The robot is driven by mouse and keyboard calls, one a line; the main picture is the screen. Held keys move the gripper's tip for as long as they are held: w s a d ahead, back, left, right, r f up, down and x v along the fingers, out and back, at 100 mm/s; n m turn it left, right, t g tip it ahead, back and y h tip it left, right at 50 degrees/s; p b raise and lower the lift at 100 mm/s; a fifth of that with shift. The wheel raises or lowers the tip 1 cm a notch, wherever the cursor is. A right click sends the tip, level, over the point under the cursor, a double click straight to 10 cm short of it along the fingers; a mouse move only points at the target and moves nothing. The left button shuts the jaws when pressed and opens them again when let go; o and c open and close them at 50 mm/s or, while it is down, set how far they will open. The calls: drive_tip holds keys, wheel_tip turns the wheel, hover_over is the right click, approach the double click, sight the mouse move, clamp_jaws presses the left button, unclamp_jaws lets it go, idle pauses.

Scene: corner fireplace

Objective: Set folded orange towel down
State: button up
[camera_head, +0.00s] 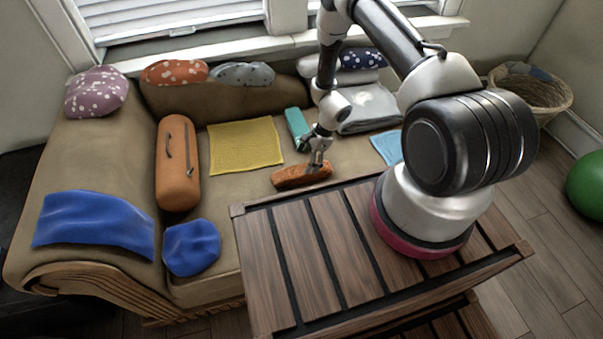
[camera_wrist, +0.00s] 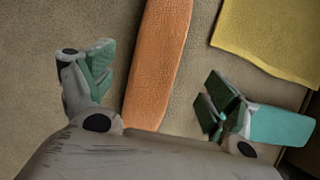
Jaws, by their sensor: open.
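The folded orange towel (camera_head: 300,176) lies on the front part of the beige sofa seat, close to the slatted wooden table. My gripper (camera_head: 318,163) is over its right part. In the wrist view, the towel (camera_wrist: 160,55) runs upward as a long orange strip between my gripper's (camera_wrist: 155,92) two spread fingers. The fingers stand apart from the towel on both sides, so the gripper is open. The towel's near end is hidden behind the gripper body. I cannot tell how far the fingertips are above the seat.
A yellow cloth (camera_head: 246,145) and a teal object (camera_head: 297,124) lie behind the towel. An orange bolster (camera_head: 178,165) is to the left, a light blue cloth (camera_head: 386,148) to the right. The slatted wooden table (camera_head: 310,265) stands in front. Bare seat shows left of the towel.

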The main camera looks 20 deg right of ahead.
sight(303, 168)
drive_tip(key=x, duration=0.7)
drive_tip(key=shift+s+a, duration=0.1)
drive_tip(key=shift+s, duration=0.15)
drive_tip(key=shift+r, duration=0.1)
drive_tip(key=c, duration=1.4)
drive_tip(key=shift+o, duration=0.2)
